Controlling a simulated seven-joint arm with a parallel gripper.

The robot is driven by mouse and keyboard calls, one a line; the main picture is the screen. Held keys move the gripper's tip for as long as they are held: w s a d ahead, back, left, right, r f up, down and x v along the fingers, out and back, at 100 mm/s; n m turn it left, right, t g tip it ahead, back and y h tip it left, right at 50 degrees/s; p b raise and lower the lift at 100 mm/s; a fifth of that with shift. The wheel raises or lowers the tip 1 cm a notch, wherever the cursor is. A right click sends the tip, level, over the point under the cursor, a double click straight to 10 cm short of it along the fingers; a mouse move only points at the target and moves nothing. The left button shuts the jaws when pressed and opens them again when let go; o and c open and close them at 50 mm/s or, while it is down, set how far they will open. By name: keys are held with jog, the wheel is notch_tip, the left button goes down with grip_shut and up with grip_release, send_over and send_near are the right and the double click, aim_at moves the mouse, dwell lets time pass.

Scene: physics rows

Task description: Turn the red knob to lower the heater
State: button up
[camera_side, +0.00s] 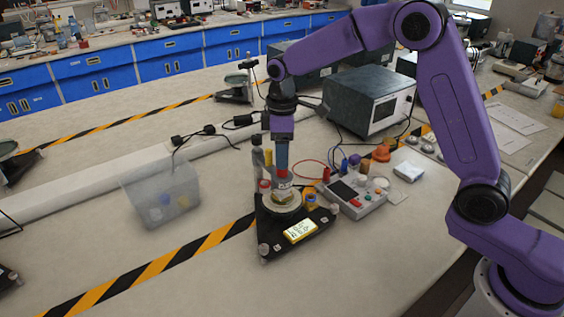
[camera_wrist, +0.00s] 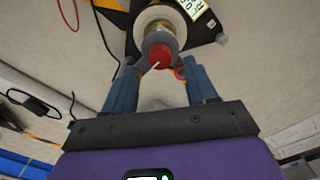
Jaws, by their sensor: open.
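The red knob (camera_wrist: 160,56) has a white pointer line and shows in the wrist view in line with the gap between my fingertips. It sits on a heater unit with a black base (camera_side: 272,240), a pale round disc (camera_side: 282,204) and a yellow-framed display (camera_side: 300,231). My gripper (camera_wrist: 161,70) is open, with a finger on each side of the knob's line and a visible gap at both sides. In the side view my gripper (camera_side: 282,168) points straight down over the unit. I cannot tell whether the fingertips reach down around the knob.
A grey control box (camera_side: 356,197) with small knobs stands close right of the unit. A translucent bin (camera_side: 161,192) is to the left. A large dark-grey instrument (camera_side: 370,97) stands behind. Cables cross the bench behind my gripper.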

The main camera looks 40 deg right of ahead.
aim_at(282, 171)
jog(key=shift+f, duration=1.8)
grip_shut()
jog(key=c, duration=1.1)
grip_release()
